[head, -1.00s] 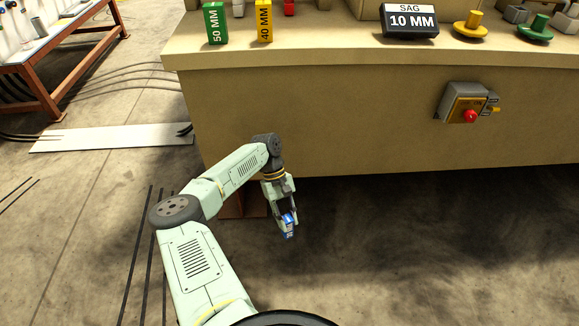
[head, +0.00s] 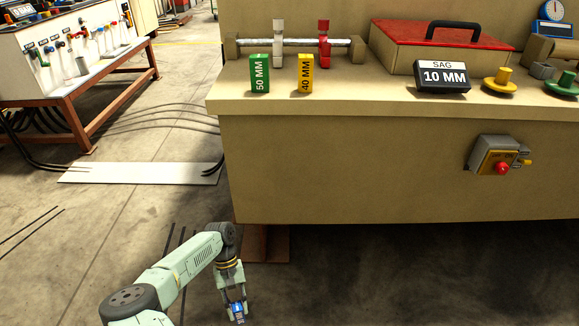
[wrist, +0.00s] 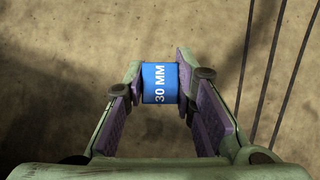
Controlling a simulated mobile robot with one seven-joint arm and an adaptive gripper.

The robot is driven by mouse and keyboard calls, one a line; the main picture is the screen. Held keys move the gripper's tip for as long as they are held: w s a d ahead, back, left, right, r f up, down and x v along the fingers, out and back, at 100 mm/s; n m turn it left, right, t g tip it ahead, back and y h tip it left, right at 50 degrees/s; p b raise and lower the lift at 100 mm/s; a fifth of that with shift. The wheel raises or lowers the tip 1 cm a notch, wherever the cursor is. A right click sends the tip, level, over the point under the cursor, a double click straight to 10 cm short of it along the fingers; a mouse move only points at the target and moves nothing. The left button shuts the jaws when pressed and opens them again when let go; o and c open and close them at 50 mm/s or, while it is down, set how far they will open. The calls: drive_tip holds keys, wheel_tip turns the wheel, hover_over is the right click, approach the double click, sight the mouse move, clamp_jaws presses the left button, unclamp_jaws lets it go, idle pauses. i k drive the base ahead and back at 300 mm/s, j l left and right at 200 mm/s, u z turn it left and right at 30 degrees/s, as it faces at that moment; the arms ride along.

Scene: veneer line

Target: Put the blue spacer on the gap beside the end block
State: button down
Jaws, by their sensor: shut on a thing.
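A blue spacer marked 30 MM (wrist: 160,83) is held between the two finger pads of my gripper (wrist: 161,84) in the wrist view. In the head view my gripper (head: 237,308) hangs low in front of the bench, above the floor, with the blue spacer (head: 238,313) at its tips. A metal bar (head: 295,42) lies along the back left of the bench top between two end blocks (head: 232,47) (head: 357,49). A white clamp piece (head: 278,45) and a red one (head: 323,44) sit on the bar. I cannot tell which gap is meant.
A green 50 MM block (head: 260,74) and a yellow 40 MM block (head: 305,75) stand in front of the bar. A black SAG 10 MM sign (head: 442,77), a red-lidded case (head: 400,45) and yellow and green knobs (head: 499,82) are to the right. A switch box (head: 492,156) juts from the bench front.

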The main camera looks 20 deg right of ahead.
sight(339, 62)
drive_tip(key=l+u, duration=0.5)
drive_tip(key=l, duration=0.15)
drive_tip(key=k+l, duration=0.1)
drive_tip(key=l, duration=0.95)
